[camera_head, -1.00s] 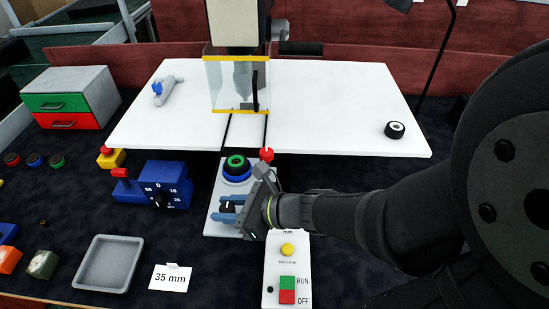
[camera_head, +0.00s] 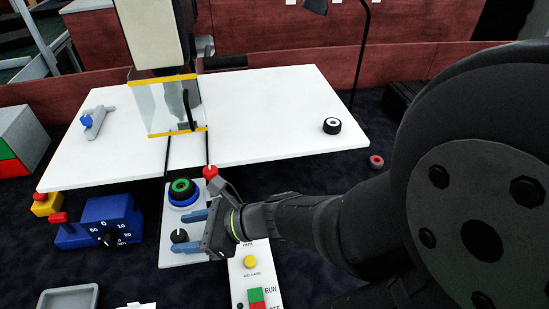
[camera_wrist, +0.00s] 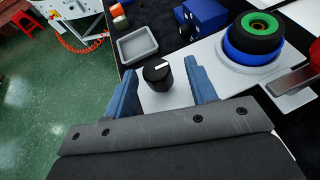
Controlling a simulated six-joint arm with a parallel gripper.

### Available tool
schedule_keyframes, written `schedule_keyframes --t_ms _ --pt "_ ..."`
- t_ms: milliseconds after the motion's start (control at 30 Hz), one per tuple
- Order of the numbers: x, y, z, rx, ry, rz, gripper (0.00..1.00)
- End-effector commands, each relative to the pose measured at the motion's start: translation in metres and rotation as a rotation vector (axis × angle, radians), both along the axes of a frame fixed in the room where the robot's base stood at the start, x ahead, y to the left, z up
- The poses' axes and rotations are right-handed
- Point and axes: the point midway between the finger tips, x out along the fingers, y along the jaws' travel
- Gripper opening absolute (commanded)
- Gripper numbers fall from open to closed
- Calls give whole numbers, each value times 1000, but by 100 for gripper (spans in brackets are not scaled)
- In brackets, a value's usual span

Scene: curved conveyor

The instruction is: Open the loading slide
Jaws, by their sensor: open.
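The loading slide appears to be the pale plate (camera_head: 170,256) at the front end of two dark rails, below the white table. It bears a black knob (camera_head: 180,236) with a white line, and stacked blue and green rings (camera_head: 182,190) behind it. My gripper (camera_head: 186,232) is open, its blue fingers on either side of the knob. In the wrist view the knob (camera_wrist: 157,75) stands between the spread fingers (camera_wrist: 160,70), with visible gaps at both sides. A red ball-topped handle (camera_head: 211,172) is beside the plate's far right corner.
A clear guard box (camera_head: 165,108) with yellow edges stands over the rails on the white table (camera_head: 265,110). A blue dial box (camera_head: 100,222) is left of the plate. A control panel (camera_head: 248,285) with RUN and OFF buttons is to the right, under my wrist.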

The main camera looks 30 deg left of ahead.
Motion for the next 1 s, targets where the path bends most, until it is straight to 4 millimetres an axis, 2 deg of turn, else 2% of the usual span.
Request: schedule_keyframes --t_ms 600,1000 --pt "33 -55 26 1 -2 -5 52" --pt "43 -75 36 -1 -1 -1 52"
